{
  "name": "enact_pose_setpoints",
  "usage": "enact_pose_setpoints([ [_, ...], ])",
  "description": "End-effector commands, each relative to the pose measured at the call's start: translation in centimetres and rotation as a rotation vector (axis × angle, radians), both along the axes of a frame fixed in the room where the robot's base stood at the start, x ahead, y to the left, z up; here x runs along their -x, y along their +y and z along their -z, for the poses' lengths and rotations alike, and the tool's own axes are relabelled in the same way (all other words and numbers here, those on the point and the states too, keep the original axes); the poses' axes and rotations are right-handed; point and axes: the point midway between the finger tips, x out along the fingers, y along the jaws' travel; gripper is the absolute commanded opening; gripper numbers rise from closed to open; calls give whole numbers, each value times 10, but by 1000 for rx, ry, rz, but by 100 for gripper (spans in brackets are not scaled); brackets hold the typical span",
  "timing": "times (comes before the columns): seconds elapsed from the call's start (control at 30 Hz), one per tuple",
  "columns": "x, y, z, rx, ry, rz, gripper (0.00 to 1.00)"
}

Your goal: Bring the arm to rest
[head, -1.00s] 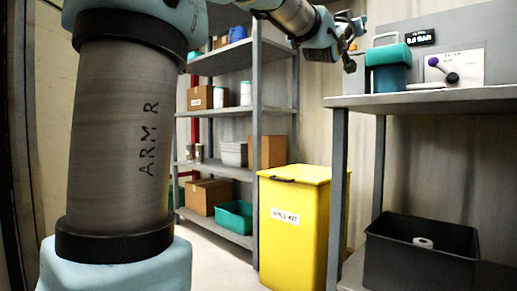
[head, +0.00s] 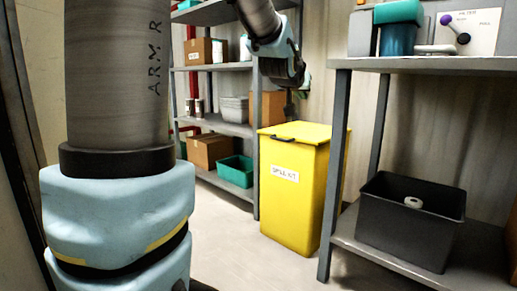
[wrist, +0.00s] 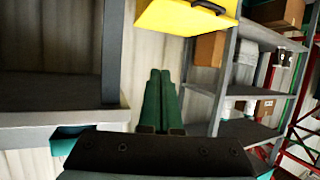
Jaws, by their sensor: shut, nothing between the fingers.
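My arm, marked "ARM R", rises on the left of the head view and reaches across to the middle. My gripper (head: 290,108) hangs at its end, pointing down, just above or in front of the yellow spill kit bin (head: 295,185); the depth between them is hard to tell. In the wrist view, the two green fingers of my gripper (wrist: 160,78) lie side by side, shut, with nothing held. The yellow bin (wrist: 180,15) shows at the top of that view, apart from the fingertips.
A grey bench (head: 440,66) with a teal-lidded container (head: 397,35) stands right; a black crate (head: 405,225) sits on its lower shelf. A grey rack (head: 222,67) with boxes stands behind. The floor (head: 225,225) before the bin is clear.

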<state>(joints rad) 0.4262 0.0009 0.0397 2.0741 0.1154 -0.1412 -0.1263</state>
Motion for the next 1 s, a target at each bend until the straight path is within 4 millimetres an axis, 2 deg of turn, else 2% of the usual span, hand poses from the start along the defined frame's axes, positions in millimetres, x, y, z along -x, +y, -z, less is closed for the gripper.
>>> enact_pose_setpoints([
  [0.03, 8, 24, 24, -41, 94, -36, 0],
  [0.17, 45, 78, 94, -130, 336, -113, 0],
  [0.2, 60, 93, 113, -153, 412, -135, 0],
  [0.27, 87, 116, 139, -185, 526, -165, 0],
  [0.3, 106, 129, 155, -206, 602, -182, 0],
  [0.37, 137, 148, 175, -228, 715, -207, 0],
  [0.4, 159, 160, 186, -241, 788, -222, 0],
  [0.53, 234, 189, 212, -272, 1025, -261, 0],
  [0.57, 250, 194, 212, -276, 1070, -266, 0],
  [0.6, 241, 190, 188, -276, 1045, -259, 0],
  [1.0, 238, 189, 65, -275, 1037, -258, 0],
])
